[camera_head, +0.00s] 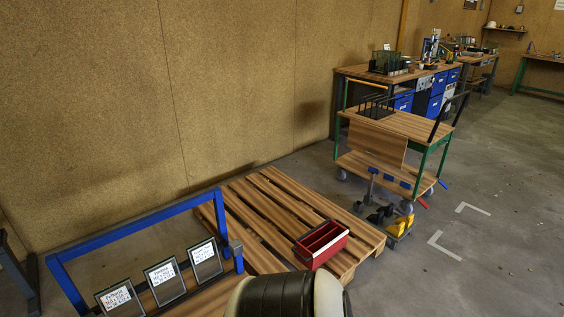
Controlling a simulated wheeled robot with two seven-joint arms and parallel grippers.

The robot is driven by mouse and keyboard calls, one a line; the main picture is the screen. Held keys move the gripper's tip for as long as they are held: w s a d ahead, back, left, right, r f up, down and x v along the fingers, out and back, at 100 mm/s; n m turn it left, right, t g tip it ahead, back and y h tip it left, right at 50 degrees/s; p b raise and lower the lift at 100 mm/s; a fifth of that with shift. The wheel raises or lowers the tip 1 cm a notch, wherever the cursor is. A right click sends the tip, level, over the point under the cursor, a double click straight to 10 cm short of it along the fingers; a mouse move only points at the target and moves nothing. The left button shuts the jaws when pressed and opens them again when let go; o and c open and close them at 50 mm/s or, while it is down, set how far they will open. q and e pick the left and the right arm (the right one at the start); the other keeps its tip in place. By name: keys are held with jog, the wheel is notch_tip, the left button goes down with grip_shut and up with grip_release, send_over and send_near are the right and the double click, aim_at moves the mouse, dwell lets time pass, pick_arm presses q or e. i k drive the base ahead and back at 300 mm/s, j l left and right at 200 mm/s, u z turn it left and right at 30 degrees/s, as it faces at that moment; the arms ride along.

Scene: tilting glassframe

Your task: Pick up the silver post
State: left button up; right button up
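I cannot tell for sure which thing is the silver post. A short grey upright post (371,184) stands on the floor in front of the wooden cart, beside small dark and yellow parts. Neither of my grippers is in view. A black and cream rounded part at the bottom middle looks like part of my own body and hides what lies behind it.
A wooden pallet (262,203) lies by the wall, with a red bin (321,243) on it. The blue frame (135,233) at lower left holds signs. A wooden cart (404,124) and workbenches (384,75) stand behind. The floor at right is clear, with corner markings.

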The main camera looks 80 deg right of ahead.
aim_at(372, 174)
jog(key=l+z, duration=0.2)
jog(key=z, duration=0.2)
jog(key=k+l+z, duration=0.1)
jog(key=z, duration=0.35)
jog(key=l+z, duration=0.5)
jog(key=z, duration=0.35)
jog(key=i+l+z, duration=0.15)
jog(key=z, duration=0.25)
